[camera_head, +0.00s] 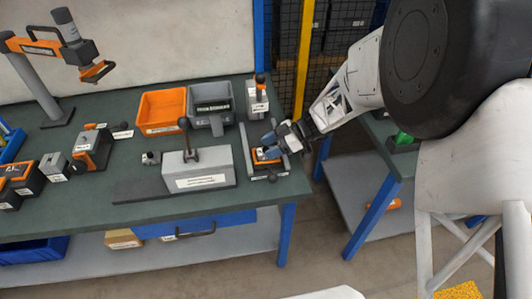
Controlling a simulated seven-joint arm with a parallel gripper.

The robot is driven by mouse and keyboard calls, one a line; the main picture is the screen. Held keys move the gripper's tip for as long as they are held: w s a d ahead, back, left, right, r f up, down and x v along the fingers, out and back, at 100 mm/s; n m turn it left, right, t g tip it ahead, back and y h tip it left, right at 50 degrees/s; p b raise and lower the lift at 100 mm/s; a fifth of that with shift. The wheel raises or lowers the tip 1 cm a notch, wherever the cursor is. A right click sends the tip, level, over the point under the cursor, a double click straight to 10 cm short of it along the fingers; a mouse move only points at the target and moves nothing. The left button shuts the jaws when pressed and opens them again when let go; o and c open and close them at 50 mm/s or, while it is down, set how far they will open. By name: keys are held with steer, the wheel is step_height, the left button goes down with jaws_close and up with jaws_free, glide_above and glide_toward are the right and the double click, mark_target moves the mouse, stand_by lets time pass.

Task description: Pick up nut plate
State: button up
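My gripper (269,148) reaches in from the right and points down at a grey fixture (246,146) near the right end of the green bench. A small orange and dark piece (263,157) lies in the fixture, right at the fingertips. It may be the nut plate, but its label is too small to read and the gripper partly covers it. I cannot tell whether the fingers touch it, or whether they are open or shut.
The green workbench (130,211) holds a grey block with a lever (196,169), an orange bin (162,110), a grey bin (210,105) and an upright tool (259,98). Several tools stand at the left. A gap separates it from the right-hand bench (378,128).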

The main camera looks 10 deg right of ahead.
steer(key=c, duration=0.8)
steer(key=shift+r, duration=0.1)
steer(key=shift+r, duration=0.75)
step_height(320, 180, up, 2)
steer(key=shift+s+r, duration=0.1)
steer(key=s, duration=0.5)
steer(key=s+d, duration=0.1)
steer(key=s, duration=0.4)
steer(key=s+r, duration=0.1)
steer(key=s, duration=0.4)
steer(key=shift+s+d, duration=0.15)
steer(key=shift+s, duration=0.2)
